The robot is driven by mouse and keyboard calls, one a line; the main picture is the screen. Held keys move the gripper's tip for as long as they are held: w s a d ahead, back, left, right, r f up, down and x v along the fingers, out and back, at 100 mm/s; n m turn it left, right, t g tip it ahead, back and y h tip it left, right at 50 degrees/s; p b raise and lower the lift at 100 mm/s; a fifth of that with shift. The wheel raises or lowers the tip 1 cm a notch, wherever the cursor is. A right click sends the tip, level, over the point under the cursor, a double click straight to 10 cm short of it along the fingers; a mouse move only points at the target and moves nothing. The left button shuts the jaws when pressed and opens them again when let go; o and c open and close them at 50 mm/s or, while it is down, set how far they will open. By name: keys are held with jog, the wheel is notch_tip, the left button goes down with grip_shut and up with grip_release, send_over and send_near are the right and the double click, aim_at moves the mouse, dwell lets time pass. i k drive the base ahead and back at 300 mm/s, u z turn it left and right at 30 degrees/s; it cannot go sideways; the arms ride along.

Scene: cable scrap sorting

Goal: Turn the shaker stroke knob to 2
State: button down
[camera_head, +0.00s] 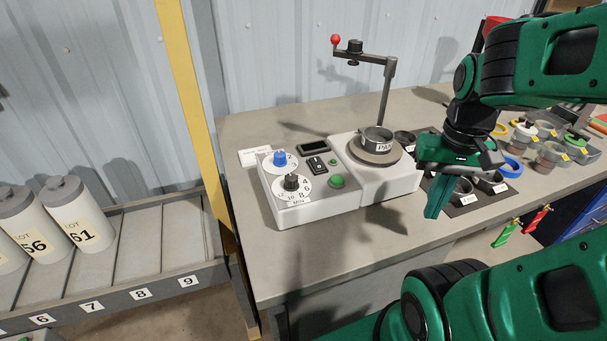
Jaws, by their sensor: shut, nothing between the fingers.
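The shaker (310,205) is a white console on the bench, with a raised round platform on its right part. A blue knob (280,158) sits on a white dial at its upper left; a 2 shows beside it. A black knob (291,182) sits just in front, on a dial with several numbers and a "MIN" label. I cannot read which mark the blue knob points to. My gripper (433,212) is shut and empty, pointing down to the right of the shaker, apart from both knobs.
A pan (376,138) sits on the shaker platform under an arm with a red ball (336,39). A black switch (316,164) and green button (337,181) are right of the knobs. Cups and rings crowd the right. Bench (262,250) left and front is clear.

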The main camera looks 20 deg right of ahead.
aim_at(279, 161)
jog(key=z, duration=0.7)
jog(key=k, duration=0.85)
jog(key=u, duration=0.65)
jog(key=i, duration=1)
